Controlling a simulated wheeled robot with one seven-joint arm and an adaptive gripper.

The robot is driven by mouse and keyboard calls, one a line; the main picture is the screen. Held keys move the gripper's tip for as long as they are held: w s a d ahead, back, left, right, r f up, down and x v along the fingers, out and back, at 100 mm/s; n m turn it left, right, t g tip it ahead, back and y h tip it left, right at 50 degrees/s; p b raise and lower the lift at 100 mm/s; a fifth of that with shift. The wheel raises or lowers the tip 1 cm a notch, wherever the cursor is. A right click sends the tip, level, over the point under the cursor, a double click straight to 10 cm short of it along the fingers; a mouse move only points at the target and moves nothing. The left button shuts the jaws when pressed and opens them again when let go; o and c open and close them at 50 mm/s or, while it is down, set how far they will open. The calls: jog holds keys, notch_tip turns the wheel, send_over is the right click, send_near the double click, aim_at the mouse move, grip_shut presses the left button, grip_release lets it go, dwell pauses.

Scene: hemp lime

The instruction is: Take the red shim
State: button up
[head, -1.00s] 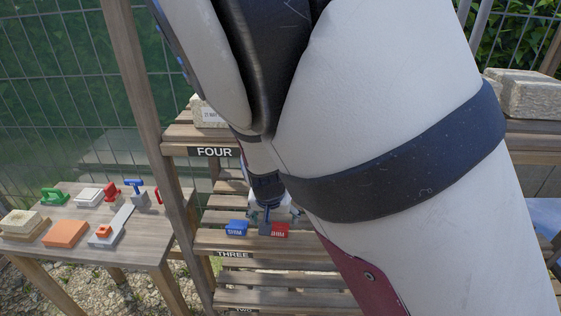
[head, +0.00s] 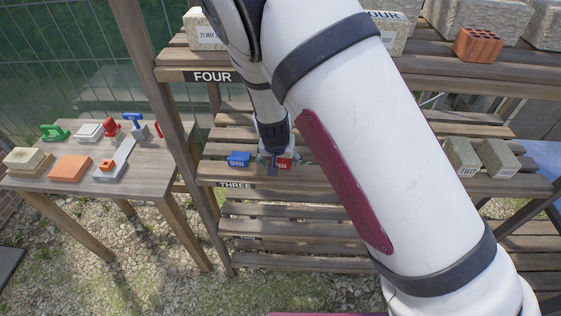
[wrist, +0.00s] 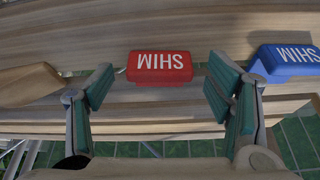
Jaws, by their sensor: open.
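The red shim (head: 285,163) sits on the shelf labelled THREE, at its front edge. In the wrist view the red shim (wrist: 160,70) shows its white SHIM lettering upside down. My gripper (wrist: 161,78) is open, one teal-padded finger to each side of the red shim, with gaps on both sides. I cannot tell how far past the shim the fingertips reach. In the head view my gripper (head: 273,160) is at the shelf edge, partly covering the red shim's left side. A blue shim (head: 238,159) stands to the left; in the wrist view it (wrist: 287,60) is beyond the right finger.
A side table (head: 120,180) at left carries blocks and coloured tools. Stone blocks (head: 497,158) stand at the right of the slatted shelves. The upper shelf FOUR (head: 173,75) bears stones and an orange brick (head: 478,45). A wooden upright (head: 160,105) stands left of the shims.

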aim_at(282, 161)
jog(key=shift+w+f, duration=0.1)
jog(key=shift+f, duration=0.1)
jog(key=c, duration=1.1)
jog(key=shift+r, duration=0.1)
jog(key=shift+r, duration=0.8)
jog(key=shift+d+r, duration=0.15)
jog(key=shift+r, duration=0.35)
jog(key=shift+d+r, duration=0.15)
jog(key=shift+r, duration=0.35)
jog(key=shift+s+d+r+b, duration=0.3)
jog(key=shift+s+d, duration=1.15)
jog(key=shift+d, duration=0.7)
jog(key=shift+s+d+r+b, duration=0.2)
jog(key=shift+s+d+b, duration=0.15)
jog(key=shift+s+d, duration=1.45)
jog(key=shift+s+d+r+b, duration=0.3)
jog(key=shift+s+d, duration=0.75)
jog(key=shift+d, duration=1.5)
jog(key=shift+f, duration=0.1)
